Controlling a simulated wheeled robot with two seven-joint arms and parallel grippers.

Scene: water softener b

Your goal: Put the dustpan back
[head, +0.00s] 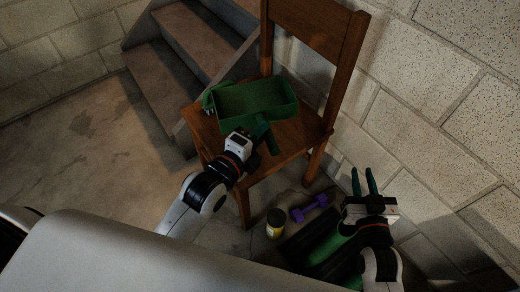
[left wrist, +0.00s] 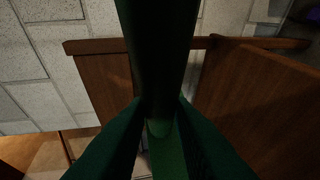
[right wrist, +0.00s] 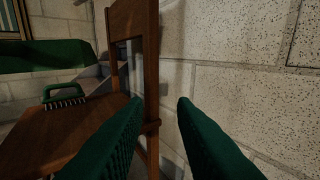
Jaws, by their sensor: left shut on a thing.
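The green dustpan (head: 256,98) is a wide tray with a handle toward me, over the seat of the wooden chair (head: 290,138). My left gripper (head: 262,142) is shut on the dustpan's handle; the handle fills the middle of the left wrist view (left wrist: 160,60). In the right wrist view the dustpan (right wrist: 45,57) appears raised above the seat. A green brush-like thing with a looped handle (right wrist: 65,88) rests on the seat; it shows beside the dustpan in the head view (head: 208,101). My right gripper (head: 364,182) is open and empty, right of the chair.
A yellow jar with a dark lid (head: 275,223) and a purple dumbbell (head: 309,208) are on the floor in front of the chair. Stairs (head: 180,65) rise behind left. A block wall (head: 450,110) stands close on the right. The floor at left (head: 80,130) is clear.

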